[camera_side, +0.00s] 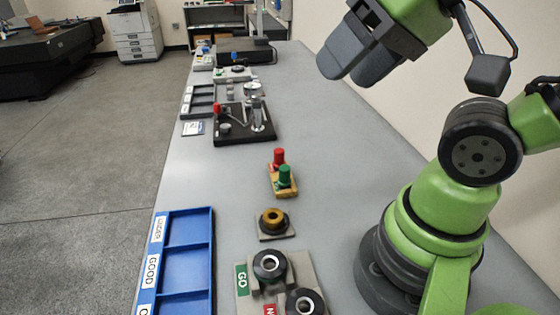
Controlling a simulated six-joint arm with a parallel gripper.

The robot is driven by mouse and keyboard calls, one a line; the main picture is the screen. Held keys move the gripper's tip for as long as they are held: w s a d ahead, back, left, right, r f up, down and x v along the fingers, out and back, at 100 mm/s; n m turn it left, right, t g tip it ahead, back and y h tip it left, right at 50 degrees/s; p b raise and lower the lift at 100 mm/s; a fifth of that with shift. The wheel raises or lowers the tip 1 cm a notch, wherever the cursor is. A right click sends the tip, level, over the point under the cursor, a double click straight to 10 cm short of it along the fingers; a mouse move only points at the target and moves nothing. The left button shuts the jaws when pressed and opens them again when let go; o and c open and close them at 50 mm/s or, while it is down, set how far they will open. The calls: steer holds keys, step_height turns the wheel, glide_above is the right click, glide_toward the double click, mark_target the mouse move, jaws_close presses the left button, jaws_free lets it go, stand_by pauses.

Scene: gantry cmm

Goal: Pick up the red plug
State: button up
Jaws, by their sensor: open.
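The red plug (279,157) stands upright in a small tan block (284,191) near the middle of the bench. A green plug (285,176) stands in the same block, just in front of it. My gripper (348,75) is at the upper right of the picture, well above the bench and to the right of the plugs. Its dark fingers are open, and I see nothing between them. The lower part of the red plug is partly hidden by the green plug.
A brown ring on a square base (274,221) sits in front of the block. Nearer are a GO ring gauge (270,264) and another ring (305,302). A blue labelled tray (212,255) lies left. A black fixture (243,122) stands behind. The bench right of the plugs is clear.

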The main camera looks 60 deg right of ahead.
steer(key=n+g+h, duration=0.2)
steer(key=n+g, duration=0.4)
steer(key=n, duration=0.8)
glide_above(279, 150)
steer(key=a, duration=0.2)
step_height(279, 150, down, 15)
steer(key=f, duration=0.2)
steer(key=d+f+n, duration=0.1)
steer(key=f, duration=0.2)
steer(key=d+f+n+g, duration=0.1)
steer(key=f, duration=0.2)
steer(key=shift+f, duration=3.2)
steer(key=c, duration=0.9)
